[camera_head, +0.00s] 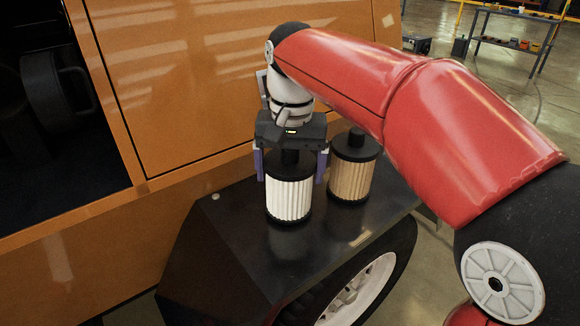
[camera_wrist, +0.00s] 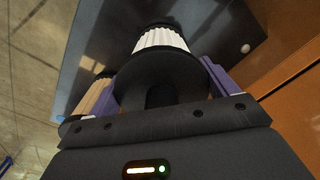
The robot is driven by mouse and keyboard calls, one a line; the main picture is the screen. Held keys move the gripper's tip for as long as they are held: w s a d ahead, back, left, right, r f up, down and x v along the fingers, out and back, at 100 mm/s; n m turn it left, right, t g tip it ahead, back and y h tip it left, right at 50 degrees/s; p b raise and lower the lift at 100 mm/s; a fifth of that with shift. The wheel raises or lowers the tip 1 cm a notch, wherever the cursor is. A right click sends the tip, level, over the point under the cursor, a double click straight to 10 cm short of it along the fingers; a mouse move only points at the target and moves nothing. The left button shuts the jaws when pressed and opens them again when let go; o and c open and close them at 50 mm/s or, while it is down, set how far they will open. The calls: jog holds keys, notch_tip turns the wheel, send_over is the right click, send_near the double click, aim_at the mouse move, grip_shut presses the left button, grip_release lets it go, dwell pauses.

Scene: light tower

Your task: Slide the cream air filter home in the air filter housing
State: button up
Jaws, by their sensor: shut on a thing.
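The cream air filter (camera_head: 289,198), white pleats between black end caps with a black knob on top, is upright at the black fender top. I cannot tell whether it touches that surface. My gripper (camera_head: 291,168) points down over it, shut on its upper end with a purple finger on either side. The wrist view shows the filter's pleats (camera_wrist: 160,39) beyond its black top cap, between the fingers (camera_wrist: 163,85). A dark rounded part (camera_head: 50,85) inside the opening at the left may be the air filter housing; its inside is too dark to make out.
A tan filter (camera_head: 352,172) stands close to the right of the cream one. The black fender top (camera_head: 240,235) is bare to the front and left. An orange body panel (camera_head: 185,75) rises behind. A wheel (camera_head: 365,290) is below, and a shelf (camera_head: 515,45) stands far back.

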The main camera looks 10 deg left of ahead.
jog(key=o, duration=1)
jog(key=shift+f, duration=0.1)
jog(key=shift+c, duration=0.2)
